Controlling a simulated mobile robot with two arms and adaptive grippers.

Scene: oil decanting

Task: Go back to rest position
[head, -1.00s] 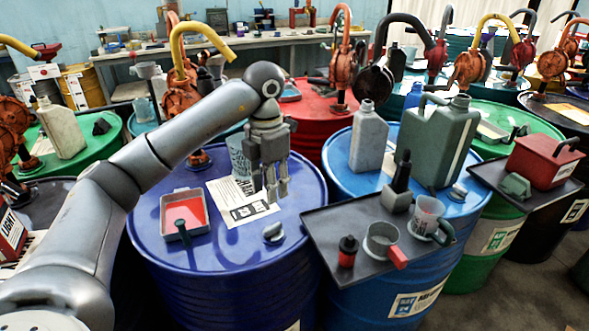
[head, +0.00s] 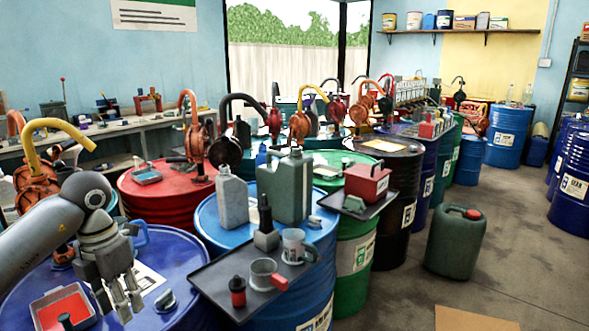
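My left gripper (head: 121,303) hangs fingers-down over the blue drum (head: 185,275) at the lower left. Its fingers are apart with nothing between them. A measuring jug with a blue handle (head: 140,236) is partly hidden behind the gripper on that drum. A shallow tray with red inside (head: 62,308) and a white paper sheet (head: 150,279) lie on the same drum top, close to the gripper. A small grey part (head: 166,299) lies right of the fingers. My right gripper is not in view.
A dark tray (head: 215,283) with a clear mug (head: 293,246) and other small items sits right of the gripper. A grey-green can (head: 287,187) and a grey bottle (head: 232,199) stand on the lighter blue drum. A green jerrycan (head: 455,241) stands on the floor, with open floor around it.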

